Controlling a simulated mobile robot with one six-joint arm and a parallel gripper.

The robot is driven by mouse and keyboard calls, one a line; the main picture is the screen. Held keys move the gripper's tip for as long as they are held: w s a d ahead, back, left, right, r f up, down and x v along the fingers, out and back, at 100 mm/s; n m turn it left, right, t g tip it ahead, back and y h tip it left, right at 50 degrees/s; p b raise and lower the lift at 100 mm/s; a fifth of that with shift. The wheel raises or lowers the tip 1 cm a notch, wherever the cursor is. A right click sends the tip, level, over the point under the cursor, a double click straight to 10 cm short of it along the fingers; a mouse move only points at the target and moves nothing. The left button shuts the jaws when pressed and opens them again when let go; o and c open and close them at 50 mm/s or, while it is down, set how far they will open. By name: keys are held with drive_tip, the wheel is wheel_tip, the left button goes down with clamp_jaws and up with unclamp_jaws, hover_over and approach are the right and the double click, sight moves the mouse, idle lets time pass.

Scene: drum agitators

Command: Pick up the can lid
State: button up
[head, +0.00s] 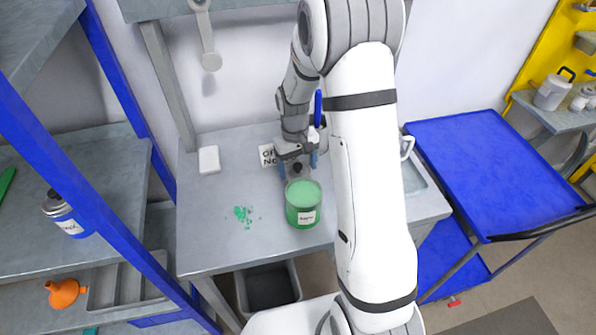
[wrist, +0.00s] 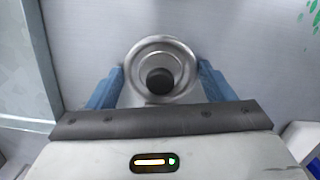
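The can lid (wrist: 135,64) is a round grey metal disc with a raised rim and a black knob, seen from above in the wrist view. In the head view its black knob (head: 297,168) shows behind the green can (head: 304,205); much of the lid is hidden there. My gripper (wrist: 161,70) points down over the lid, with one blue finger on each side of it. Narrow gaps seem to show between fingers and rim, so it looks open. I cannot tell the exact height of the fingertips over the table.
The open can of green paint stands close in front of the lid on the grey table (head: 215,245). Green splashes (head: 243,215) lie to its left. A white block (head: 208,160) and a sign (head: 267,155) are near the back. A blue cart (head: 465,165) stands at the right.

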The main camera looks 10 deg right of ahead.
drive_tip(key=c, duration=0.5)
